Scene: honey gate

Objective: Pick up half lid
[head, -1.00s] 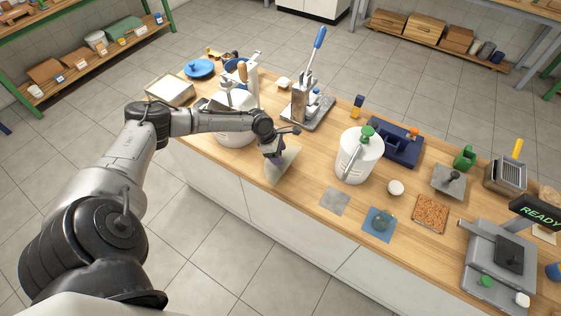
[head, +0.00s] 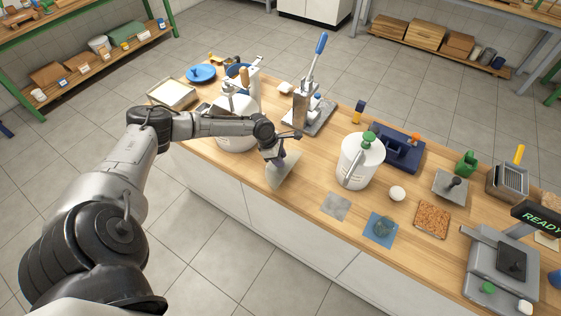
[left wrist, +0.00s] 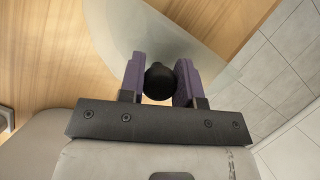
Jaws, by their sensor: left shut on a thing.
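The half lid (head: 284,169) is a clear, half-round pane with a black knob. In the head view it shows at the front edge of the wooden worktop, below my left gripper (head: 277,156). In the left wrist view my left gripper (left wrist: 160,77) has its two purple fingers shut on the black knob (left wrist: 158,82). The clear pane (left wrist: 180,45) spreads out beyond the fingers, over wood and partly over the floor past the worktop edge. I cannot tell whether the lid touches the worktop. My right gripper is not in view.
A white bucket with a green valve (head: 360,162) stands to the right of the lid. Another white vessel (head: 237,132) stands behind the left forearm. A lever press (head: 309,97) stands at the back. A small grey sheet (head: 336,206) lies front right.

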